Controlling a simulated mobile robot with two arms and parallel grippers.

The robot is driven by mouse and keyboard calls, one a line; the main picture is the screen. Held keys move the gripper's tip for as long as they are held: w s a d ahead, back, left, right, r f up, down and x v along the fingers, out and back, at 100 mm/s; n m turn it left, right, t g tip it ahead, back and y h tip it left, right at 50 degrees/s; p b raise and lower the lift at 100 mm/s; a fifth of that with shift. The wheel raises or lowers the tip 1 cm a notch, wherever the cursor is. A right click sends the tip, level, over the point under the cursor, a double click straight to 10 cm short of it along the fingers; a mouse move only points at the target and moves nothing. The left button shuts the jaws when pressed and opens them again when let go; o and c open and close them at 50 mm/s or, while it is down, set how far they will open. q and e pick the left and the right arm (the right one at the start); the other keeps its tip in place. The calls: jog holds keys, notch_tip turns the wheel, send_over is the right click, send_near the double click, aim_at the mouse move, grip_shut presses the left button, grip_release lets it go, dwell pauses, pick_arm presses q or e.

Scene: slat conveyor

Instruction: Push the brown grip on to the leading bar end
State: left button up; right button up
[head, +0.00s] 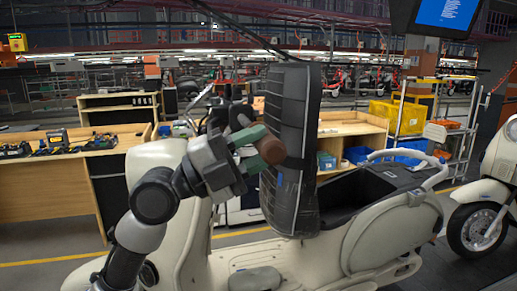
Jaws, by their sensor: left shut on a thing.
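My left gripper (262,149) reaches in from the left and is shut on the brown grip (272,151), a short rounded piece sticking out past its fingertips. The grip is in front of the scooter's dark, ribbed raised seat (292,120); I cannot tell whether they touch. The cream scooter (240,258) stands side-on below my arm. Dark handlebar parts (240,114) show just above the gripper, with a small brown piece (258,103) by them. My arm and gripper hide much of the handlebar, and I cannot make out the leading bar end. My right gripper is not in view.
The scooter's seat well (345,195) is open right of the raised seat. A second cream scooter (490,190) stands at the right edge. Behind are a wooden bench (50,205) with tools, and a yellow rack (412,105) with bins.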

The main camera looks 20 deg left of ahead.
pick_arm(q)
jog(key=w+a, duration=0.1)
jog(key=w, duration=0.2)
jog(key=shift+a+f, duration=0.1)
jog(key=shift+a, duration=0.3)
jog(key=shift+w+a+f+b, duration=0.2)
jog(key=shift+w+b, duration=0.1)
jog(key=shift+b, duration=0.25)
jog(key=shift+w+a+r+b, duration=0.15)
jog(key=shift+w+a+b, duration=0.1)
jog(key=shift+w+b, duration=0.3)
jog(key=shift+w+a, duration=0.2)
jog(key=shift+w, duration=0.15)
jog(key=shift+s, duration=0.15)
jog(key=shift+b, duration=0.3)
jog(key=shift+b, duration=0.55)
